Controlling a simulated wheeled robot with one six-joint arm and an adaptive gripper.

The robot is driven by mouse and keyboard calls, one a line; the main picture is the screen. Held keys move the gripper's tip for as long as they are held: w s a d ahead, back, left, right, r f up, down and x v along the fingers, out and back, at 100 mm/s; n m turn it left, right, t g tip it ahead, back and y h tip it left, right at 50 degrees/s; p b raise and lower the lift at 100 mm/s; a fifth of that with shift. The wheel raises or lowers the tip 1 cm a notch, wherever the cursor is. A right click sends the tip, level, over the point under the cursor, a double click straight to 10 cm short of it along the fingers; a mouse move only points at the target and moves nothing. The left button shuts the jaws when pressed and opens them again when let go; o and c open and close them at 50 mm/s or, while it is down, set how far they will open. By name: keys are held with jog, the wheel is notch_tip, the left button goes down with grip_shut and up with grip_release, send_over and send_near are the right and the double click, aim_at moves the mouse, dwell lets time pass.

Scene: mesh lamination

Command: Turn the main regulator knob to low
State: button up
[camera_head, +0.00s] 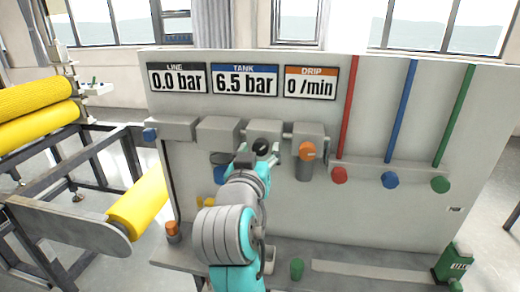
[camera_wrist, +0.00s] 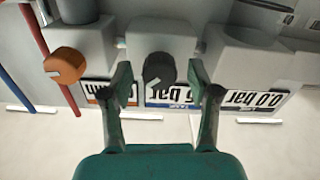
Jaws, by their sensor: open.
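A dark round knob (camera_head: 262,146) sits on the front of a grey regulator block on the panel. No label or low mark on it can be read. In the wrist view the dark knob (camera_wrist: 158,68) lies between my two fingers, with a gap on both sides. My gripper (camera_head: 261,157) is open in front of that block, and in the wrist view my gripper (camera_wrist: 160,82) holds nothing. How far the fingertips reach along the knob is unclear. My arm hides part of the panel below.
An orange knob (camera_head: 307,150) is close on the right; it also shows in the wrist view (camera_wrist: 65,66). Displays read LINE 0.0 bar (camera_head: 177,79), TANK 6.5 bar (camera_head: 245,80) and DRIP 0 /min (camera_head: 310,83). Red (camera_head: 339,175), blue (camera_head: 390,180) and green (camera_head: 440,185) knobs are farther right.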

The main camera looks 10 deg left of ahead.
jog(key=shift+w, duration=0.65)
grip_shut()
jog(key=shift+n, duration=0.3)
jog(key=n, duration=0.8)
jog(key=shift+d, duration=0.1)
jog(key=shift+n, duration=0.5)
